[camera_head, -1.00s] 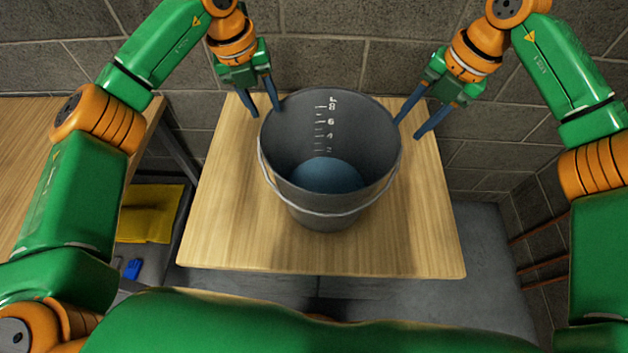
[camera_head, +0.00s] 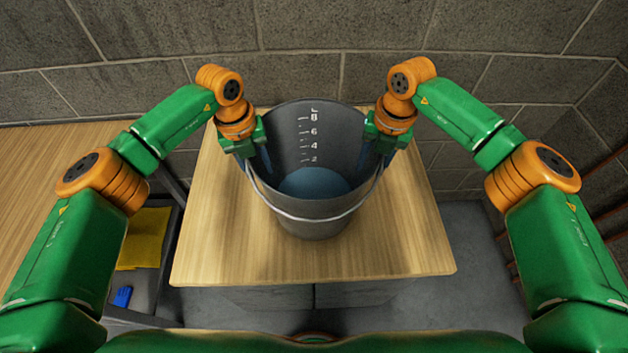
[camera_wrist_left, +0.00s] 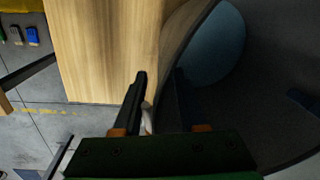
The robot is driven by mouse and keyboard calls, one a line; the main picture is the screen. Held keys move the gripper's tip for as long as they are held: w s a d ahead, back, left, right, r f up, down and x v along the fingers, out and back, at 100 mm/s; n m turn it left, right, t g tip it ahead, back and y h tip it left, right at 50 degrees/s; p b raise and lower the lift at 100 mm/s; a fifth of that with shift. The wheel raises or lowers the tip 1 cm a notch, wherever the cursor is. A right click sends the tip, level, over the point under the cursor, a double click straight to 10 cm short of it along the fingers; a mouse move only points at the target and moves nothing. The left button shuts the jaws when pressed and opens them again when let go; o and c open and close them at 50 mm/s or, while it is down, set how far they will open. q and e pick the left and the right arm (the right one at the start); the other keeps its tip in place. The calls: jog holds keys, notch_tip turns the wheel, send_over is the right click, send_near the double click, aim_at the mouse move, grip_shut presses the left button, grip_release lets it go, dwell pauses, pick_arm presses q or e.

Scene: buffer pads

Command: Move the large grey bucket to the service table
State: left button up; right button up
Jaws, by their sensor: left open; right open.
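The large grey bucket (camera_head: 312,222) stands upright on a wooden-topped table (camera_head: 215,255), with blue water or a blue bottom showing inside. Its wire handle hangs down across the front. My left gripper (camera_head: 258,160) is open at the bucket's left rim. In the left wrist view my left gripper (camera_wrist_left: 160,90) has one finger outside and one inside the wall of the bucket (camera_wrist_left: 185,35). My right gripper (camera_head: 380,155) is open at the right rim, its fingertips largely hidden. A dark blue fingertip shows inside the bucket in the left wrist view.
Another wooden surface (camera_head: 50,180) lies at the left, apart from the bucket's table. Below it are a yellow cloth (camera_head: 143,238) and a small blue object (camera_head: 122,296). A block wall (camera_head: 310,40) stands close behind. Grey floor shows at the right.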

pick_arm(q)
jog(key=shift+d+f, duration=0.1)
jog(key=shift+f, duration=0.45)
pick_arm(e)
jog(key=shift+w+f, duration=0.1)
jog(key=shift+f, duration=0.45)
pick_arm(q)
jog(key=shift+c, duration=0.3)
pick_arm(e)
jog(key=shift+c, duration=0.3)
pick_arm(q)
grip_shut()
pick_arm(e)
grip_shut()
pick_arm(q)
jog(key=shift+r, duration=0.1)
pick_arm(e)
jog(key=shift+r, duration=0.15)
